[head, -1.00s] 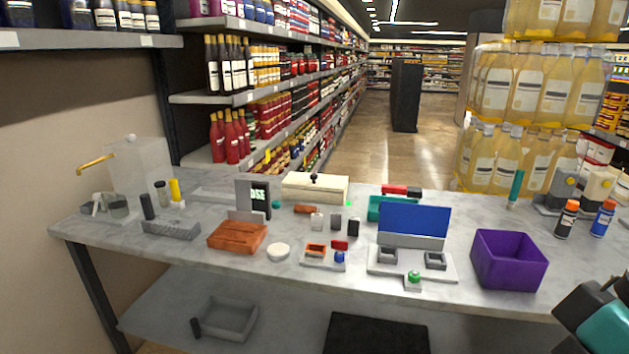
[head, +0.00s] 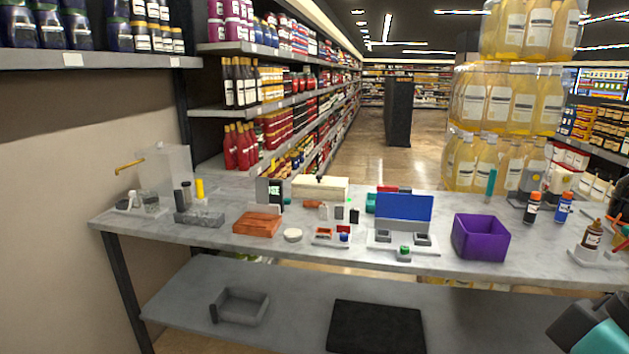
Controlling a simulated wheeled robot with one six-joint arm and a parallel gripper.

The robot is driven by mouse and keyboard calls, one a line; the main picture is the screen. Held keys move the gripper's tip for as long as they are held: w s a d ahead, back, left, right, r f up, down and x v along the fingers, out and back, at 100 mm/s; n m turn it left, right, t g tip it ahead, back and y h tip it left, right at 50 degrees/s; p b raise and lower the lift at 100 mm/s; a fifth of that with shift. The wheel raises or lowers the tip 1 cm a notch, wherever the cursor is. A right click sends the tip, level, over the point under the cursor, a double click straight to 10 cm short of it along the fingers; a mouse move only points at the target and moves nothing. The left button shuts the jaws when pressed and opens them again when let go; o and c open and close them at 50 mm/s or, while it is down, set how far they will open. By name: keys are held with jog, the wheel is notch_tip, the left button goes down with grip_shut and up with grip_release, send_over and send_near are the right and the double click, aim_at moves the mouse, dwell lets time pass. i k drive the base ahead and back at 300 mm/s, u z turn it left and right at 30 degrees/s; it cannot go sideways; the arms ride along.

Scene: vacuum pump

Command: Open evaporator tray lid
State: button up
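No label marks the evaporator tray, so I cannot tell for certain which object it is. A cream box (head: 329,188) with a small dark knob on top stands at the back middle of the table, and its top looks shut. A grey-white unit (head: 384,242) with an upright blue panel (head: 404,207) stands right of centre, with two small square cups and a green button at its front. Only part of my arm, dark with a teal section, shows at the lower right. My gripper's fingers are not in view, and the arm is well apart from both objects.
The marble-topped table (head: 345,255) also holds a purple bin (head: 480,237), an orange-brown block (head: 257,224), a grey rack (head: 199,218) and small bottles. A lower shelf holds a grey tray (head: 241,305) and a black mat (head: 376,327). Stacked yellow bottles (head: 478,105) stand behind.

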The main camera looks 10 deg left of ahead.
aim_at(318, 182)
jog(key=u, duration=0.6)
jog(key=i, duration=0.65)
jog(key=u, duration=0.8)
jog(key=i, duration=1.65)
jog(key=z, duration=0.95)
jog(key=i, duration=0.5)
jog(key=z, duration=0.45)
